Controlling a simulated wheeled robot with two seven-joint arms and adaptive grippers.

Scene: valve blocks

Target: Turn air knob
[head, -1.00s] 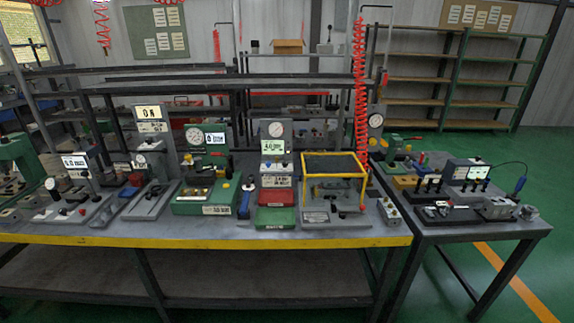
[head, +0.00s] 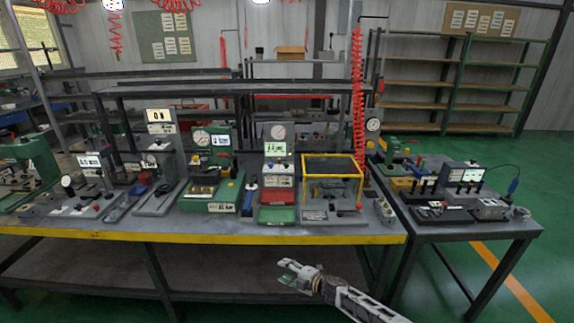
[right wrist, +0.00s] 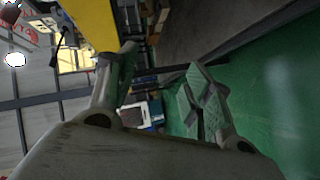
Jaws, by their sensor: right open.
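A grey gauge station with a round dial (head: 278,132) and a lit green-white display (head: 276,148) stands in the middle of the bench. Small blue and white knobs (head: 271,161) sit below its display. I cannot tell which knob on the bench is the air knob. My right gripper (head: 287,267) is in front of the bench's yellow front edge, below bench-top height in the picture and apart from every station. In the right wrist view its two fingers (right wrist: 160,72) are spread with nothing between them. My left gripper is not in view.
The bench (head: 200,238) carries several test stations. A yellow-framed box (head: 333,166) stands right of the gauge station, with a red coiled hose (head: 357,95) behind it. A side table (head: 470,232) is at the right. The green floor (head: 520,270) in front is clear.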

